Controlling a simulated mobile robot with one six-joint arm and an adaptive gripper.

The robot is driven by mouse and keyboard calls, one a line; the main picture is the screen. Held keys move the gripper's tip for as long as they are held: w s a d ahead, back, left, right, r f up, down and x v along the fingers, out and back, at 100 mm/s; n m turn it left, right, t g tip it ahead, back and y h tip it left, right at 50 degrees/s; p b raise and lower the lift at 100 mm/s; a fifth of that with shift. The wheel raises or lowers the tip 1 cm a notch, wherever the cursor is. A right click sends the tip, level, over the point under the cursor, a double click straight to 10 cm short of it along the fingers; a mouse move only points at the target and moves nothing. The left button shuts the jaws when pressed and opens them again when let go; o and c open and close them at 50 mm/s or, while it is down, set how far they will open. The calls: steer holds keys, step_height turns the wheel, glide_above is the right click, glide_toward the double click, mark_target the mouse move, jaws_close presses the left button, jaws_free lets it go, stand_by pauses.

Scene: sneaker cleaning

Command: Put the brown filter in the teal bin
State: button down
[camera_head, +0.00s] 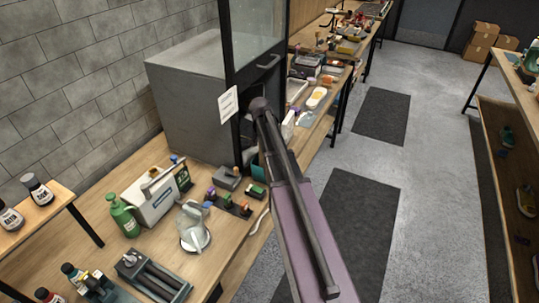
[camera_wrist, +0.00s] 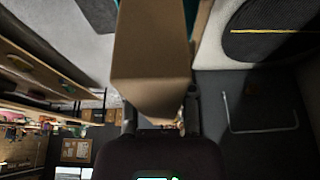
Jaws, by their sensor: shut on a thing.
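The brown filter (camera_wrist: 150,60) fills the upper middle of the wrist view as a tan-brown block. My gripper (camera_wrist: 160,118) is shut on it, with a dark finger at either side of its lower end. A teal edge, possibly the teal bin (camera_wrist: 191,12), shows just beyond the filter at the top. I cannot tell whether the filter is over, inside or beside it. In the head view my arm reaches toward the dark opening beside the grey cabinet; the gripper and filter are hidden there. A small teal patch shows just below the arm's far end.
A grey cabinet (camera_head: 190,90) with a dark post and glass panel stands by my arm. The wooden bench holds a green bottle (camera_head: 124,215), a white box (camera_head: 153,197), a clear jug (camera_head: 193,228) and several small items. Floor with dark mats (camera_head: 355,220) is open to the right.

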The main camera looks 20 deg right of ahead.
steer(key=shift+f+b, duration=1.15)
steer(key=shift+f, duration=0.35)
steer(key=shift+f+b, duration=1.95)
steer(key=shift+f, duration=0.1)
steer(key=shift+c, duration=2.2)
jaws_free()
steer(key=shift+r, duration=0.2)
steer(key=p+v, duration=1.1)
steer(key=v, duration=0.1)
